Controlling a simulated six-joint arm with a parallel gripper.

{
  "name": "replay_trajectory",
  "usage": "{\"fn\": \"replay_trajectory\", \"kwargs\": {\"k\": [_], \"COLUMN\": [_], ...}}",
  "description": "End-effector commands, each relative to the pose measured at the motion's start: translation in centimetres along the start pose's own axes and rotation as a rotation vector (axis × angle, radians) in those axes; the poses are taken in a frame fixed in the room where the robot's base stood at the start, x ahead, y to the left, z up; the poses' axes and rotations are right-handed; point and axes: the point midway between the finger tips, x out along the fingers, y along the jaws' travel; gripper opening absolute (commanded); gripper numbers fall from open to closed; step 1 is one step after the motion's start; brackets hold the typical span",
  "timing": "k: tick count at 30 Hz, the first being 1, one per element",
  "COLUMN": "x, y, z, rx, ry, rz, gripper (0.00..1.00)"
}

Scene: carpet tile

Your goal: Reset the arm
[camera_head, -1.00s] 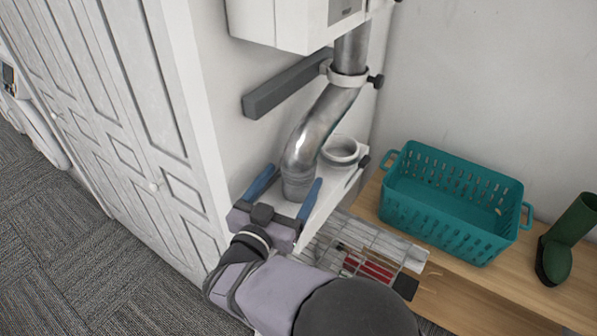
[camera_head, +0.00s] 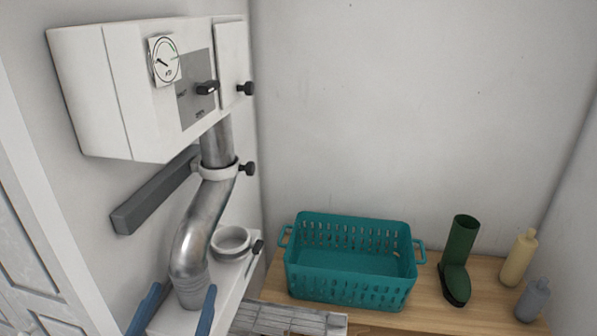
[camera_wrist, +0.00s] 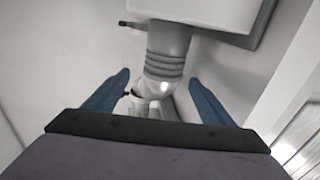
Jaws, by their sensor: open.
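My gripper (camera_head: 178,312) shows at the bottom left of the head view, where only its two blue fingers are seen. The fingers are spread apart, one on each side of the lower end of a silver metal pipe (camera_head: 197,232). In the wrist view the gripper (camera_wrist: 160,95) is also open, with the pipe (camera_wrist: 165,65) between and beyond the fingers. Nothing is clearly held; I cannot tell whether a finger touches the pipe. The rest of my arm is out of the head view.
A white wall unit (camera_head: 140,90) with a gauge hangs above the pipe. A grey bar (camera_head: 155,190) juts from the wall. A white ring (camera_head: 231,243) sits beside the pipe. A teal basket (camera_head: 350,275), green boot (camera_head: 458,260) and bottles (camera_head: 519,258) stand on a wooden bench (camera_head: 430,312).

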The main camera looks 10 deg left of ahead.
Motion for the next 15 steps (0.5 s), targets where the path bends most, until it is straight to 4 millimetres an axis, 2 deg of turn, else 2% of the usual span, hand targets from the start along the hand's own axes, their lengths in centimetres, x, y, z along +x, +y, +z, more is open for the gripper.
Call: {"fn": "replay_trajectory", "kwargs": {"k": [5,8,9,15], "x": [1.9,3.7,4.9,10.2], "y": [2.4,4.5,5.2,7.6], "z": [-3.7,-6.3,-6.8,-5.1], "rx": [-0.017,-0.03,-0.03,0.003], "ry": [0.068,0.106,0.101,-0.045], "rz": [0.039,0.055,0.045,-0.076], "gripper": [0.77,0.77,0.77,0.77]}}
